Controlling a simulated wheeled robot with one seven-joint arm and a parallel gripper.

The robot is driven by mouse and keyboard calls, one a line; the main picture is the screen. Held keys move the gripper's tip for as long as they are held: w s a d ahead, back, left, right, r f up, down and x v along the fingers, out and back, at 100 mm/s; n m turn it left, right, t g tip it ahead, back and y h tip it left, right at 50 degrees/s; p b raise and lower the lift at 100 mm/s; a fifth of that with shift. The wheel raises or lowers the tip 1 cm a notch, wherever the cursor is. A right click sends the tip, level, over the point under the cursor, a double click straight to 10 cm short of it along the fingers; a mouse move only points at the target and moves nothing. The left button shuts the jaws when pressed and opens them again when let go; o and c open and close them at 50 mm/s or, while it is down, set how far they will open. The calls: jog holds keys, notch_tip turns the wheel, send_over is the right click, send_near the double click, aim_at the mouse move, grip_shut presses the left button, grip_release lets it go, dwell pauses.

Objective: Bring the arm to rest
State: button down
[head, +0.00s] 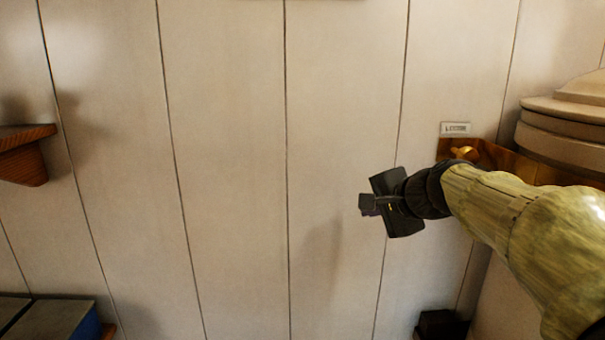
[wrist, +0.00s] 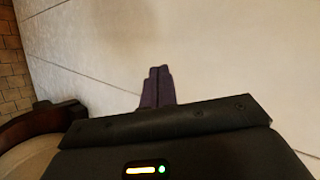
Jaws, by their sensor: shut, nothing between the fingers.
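My gripper (head: 368,204) is at the end of my arm, which reaches in from the right side of the head view. It is held in the air in front of the pale plank wall (head: 235,150). In the wrist view the two dark fingers of my gripper (wrist: 158,72) lie side by side, closed together with nothing between them. The gap between the gripper and the wall cannot be judged exactly.
A wooden board with a brass knob (head: 464,153) and a small label (head: 455,128) is behind my arm. A round, lidded pale object (head: 560,131) stands at right. A wooden shelf (head: 24,152) juts out at left. A dark box (head: 50,321) is at lower left.

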jog(key=s+f+n+g+h, duration=0.1)
jog(key=s+f+n, duration=0.3)
jog(key=f, duration=0.6)
jog(key=s+d+f+n+g+h, duration=0.1)
jog(key=s+f+n+g, duration=0.3)
jog(key=s+f, duration=0.5)
jog(key=s+d+f+n+g+h, duration=0.1)
jog(key=s+f+n, duration=0.3)
jog(key=f, duration=0.7)
jog(key=s+g+h, duration=0.1)
jog(key=s, duration=0.1)
jog(key=shift+s+g+h, duration=0.35)
jog(key=shift+g+h, duration=0.05)
